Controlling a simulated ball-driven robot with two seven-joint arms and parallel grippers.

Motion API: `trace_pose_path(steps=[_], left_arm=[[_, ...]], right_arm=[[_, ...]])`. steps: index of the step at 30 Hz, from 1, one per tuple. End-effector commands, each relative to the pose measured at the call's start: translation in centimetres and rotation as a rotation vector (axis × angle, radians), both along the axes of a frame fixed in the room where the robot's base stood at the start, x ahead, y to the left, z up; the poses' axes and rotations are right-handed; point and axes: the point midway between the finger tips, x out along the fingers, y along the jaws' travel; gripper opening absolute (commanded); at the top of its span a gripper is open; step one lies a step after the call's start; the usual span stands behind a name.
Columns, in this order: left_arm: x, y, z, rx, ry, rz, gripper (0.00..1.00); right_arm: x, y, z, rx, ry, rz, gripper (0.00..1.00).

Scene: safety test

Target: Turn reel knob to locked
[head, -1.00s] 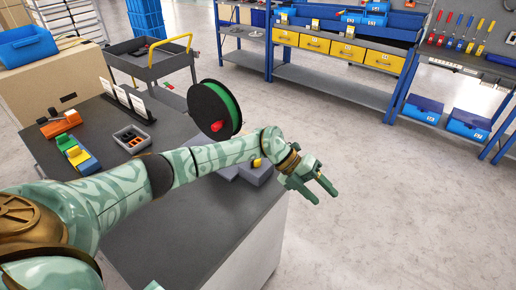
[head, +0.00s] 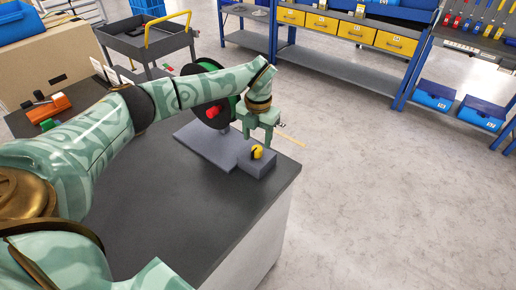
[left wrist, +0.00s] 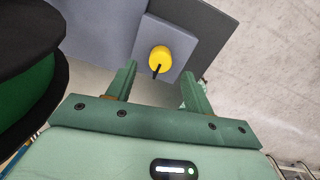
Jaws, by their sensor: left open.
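A yellow knob (head: 257,153) with a black pointer sits on a grey block (head: 258,168) at the table's right end. The knob (left wrist: 160,58) also shows in the left wrist view, its pointer towards the lower edge. Behind stands a black reel with green inside (head: 205,112), partly hidden by my left arm; a red part (head: 212,112) is on its face. My left gripper (head: 258,136) points down, open and empty, just behind and above the knob. In the left wrist view the knob lies beyond the fingertips, roughly between them in line, not touched. My right gripper is not in view.
The reel and block stand on a grey plate (head: 208,148) on the dark table (head: 180,205). An orange tool (head: 48,108) lies at the left. A cart with a yellow handle (head: 150,45) stands behind. Open floor (head: 370,180) is to the right.

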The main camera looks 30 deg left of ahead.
Motion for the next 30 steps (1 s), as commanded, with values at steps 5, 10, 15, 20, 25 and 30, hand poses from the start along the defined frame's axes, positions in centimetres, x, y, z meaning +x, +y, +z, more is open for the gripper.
trace_pose_path(steps=[5,10,15,20,25,30], left_arm=[[0.0,0.0,-3.2,-0.001,0.001,0.0,0.52],[0.0,0.1,-4.2,-0.001,0.001,0.001,0.52],[0.0,0.1,-4.2,-0.001,-0.001,0.0,0.52],[0.0,0.1,-4.2,-0.001,-0.001,0.0,0.35],[0.0,0.1,-4.2,-0.001,-0.001,0.0,0.07],[0.0,0.1,-4.1,0.0,-0.001,-0.008,0.07]], right_arm=[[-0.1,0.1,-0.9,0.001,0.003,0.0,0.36],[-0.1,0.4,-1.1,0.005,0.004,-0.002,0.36],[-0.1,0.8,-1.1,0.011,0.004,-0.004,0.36],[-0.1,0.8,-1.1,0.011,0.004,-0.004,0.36],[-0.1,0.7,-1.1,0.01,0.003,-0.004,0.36],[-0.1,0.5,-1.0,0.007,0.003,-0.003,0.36]])
